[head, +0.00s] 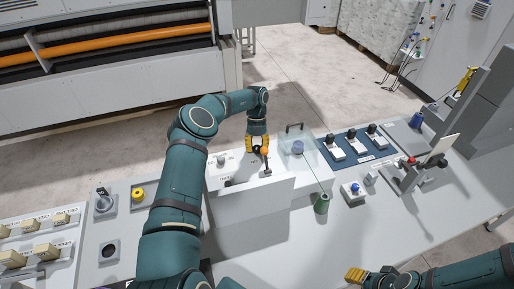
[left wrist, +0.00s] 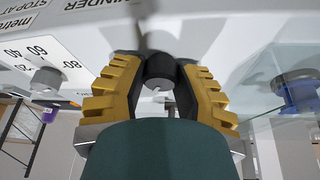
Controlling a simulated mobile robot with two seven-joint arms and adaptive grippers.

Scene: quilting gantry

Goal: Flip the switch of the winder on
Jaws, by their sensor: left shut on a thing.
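The winder's white control box (head: 248,196) stands at the middle of the bench. In the left wrist view its face, lettered "WINDER" (left wrist: 95,5), is close. My left gripper (head: 258,147) is over the box, its yellow fingers shut on the winder switch, a dark round piece (left wrist: 160,68) between the fingertips in the left wrist view (left wrist: 160,80). An orange-tipped part (head: 264,151) shows beside the fingers in the head view. The fingers hide much of the switch, and its on or off position cannot be told. My right gripper (head: 357,274) is at the lower edge, apart from the box; its opening is unclear.
A grey dial (head: 221,159) sits left of the switch. A clear panel (head: 305,172) and a blue knob (head: 298,147) are close on the right. Bench in front is partly clear.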

